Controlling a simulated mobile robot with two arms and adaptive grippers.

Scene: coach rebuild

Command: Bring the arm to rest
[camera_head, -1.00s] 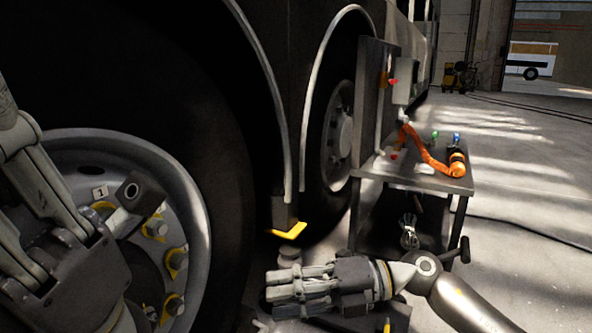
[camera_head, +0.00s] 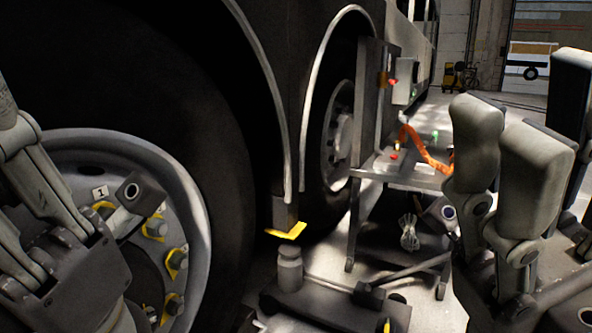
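My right gripper (camera_head: 525,110) is large and close at the right edge, with its grey finger pads pointing up. The pads stand apart and nothing shows between them. It covers the right part of the metal cart (camera_head: 400,172). My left gripper (camera_head: 75,265) is at the left edge in front of the bus wheel rim (camera_head: 180,195). Part of its fingers runs out of the picture, so its opening and any contact with the wheel cannot be made out.
The wheel has yellow markers (camera_head: 176,258) around its nuts. A low dark platform with a grey cylinder (camera_head: 290,268) stands on the floor at bottom centre. An orange hose (camera_head: 425,150) lies on the cart. A yellow chock-like piece (camera_head: 287,231) sits near the bus's lower edge.

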